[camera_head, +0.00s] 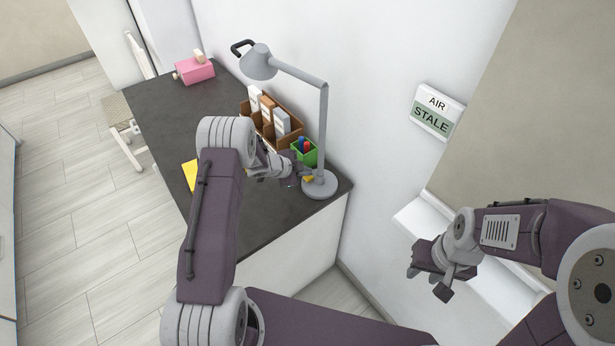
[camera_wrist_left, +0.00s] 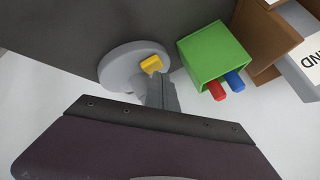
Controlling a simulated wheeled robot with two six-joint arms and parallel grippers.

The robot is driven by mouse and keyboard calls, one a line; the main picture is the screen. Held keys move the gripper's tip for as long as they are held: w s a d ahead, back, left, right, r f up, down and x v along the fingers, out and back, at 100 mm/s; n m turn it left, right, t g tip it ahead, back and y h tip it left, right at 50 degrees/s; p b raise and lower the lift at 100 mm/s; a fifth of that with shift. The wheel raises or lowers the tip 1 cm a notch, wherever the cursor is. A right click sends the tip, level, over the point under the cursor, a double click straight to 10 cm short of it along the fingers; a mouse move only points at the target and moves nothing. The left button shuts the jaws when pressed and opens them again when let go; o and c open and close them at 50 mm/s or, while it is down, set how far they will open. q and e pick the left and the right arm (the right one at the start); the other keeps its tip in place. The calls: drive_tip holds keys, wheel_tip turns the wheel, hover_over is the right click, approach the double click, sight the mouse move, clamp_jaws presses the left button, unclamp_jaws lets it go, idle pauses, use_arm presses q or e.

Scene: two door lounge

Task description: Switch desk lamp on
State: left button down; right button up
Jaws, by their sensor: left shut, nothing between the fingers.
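The grey desk lamp (camera_head: 324,130) stands upright at the near right corner of the dark desk, its shade tilted over the desk. No glow shows at the shade. A yellow switch (camera_head: 309,179) sits on its round base; it also shows in the left wrist view (camera_wrist_left: 151,64), on the grey base (camera_wrist_left: 115,66). My left gripper (camera_head: 297,179) is shut and empty, close beside the switch in the head view; I cannot tell whether it touches. My right gripper (camera_head: 430,284) is open and empty, away from the desk near a white ledge.
A green pen cup (camera_head: 311,156) with red and blue pens stands close to the lamp post. A brown organizer (camera_head: 262,124) is behind it. A yellow sheet (camera_head: 189,174) and a pink box (camera_head: 196,71) lie on the desk (camera_head: 160,115). A wall sign reads AIR STALE (camera_head: 436,112).

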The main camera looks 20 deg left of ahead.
use_arm(q)
drive_tip(key=shift+f, duration=0.1)
idle(0.3)
drive_tip(key=shift+f+b, duration=0.3)
drive_tip(key=shift+f, duration=0.05)
drive_tip(key=shift+r+p, duration=0.5)
drive_tip(key=shift+p, duration=0.15)
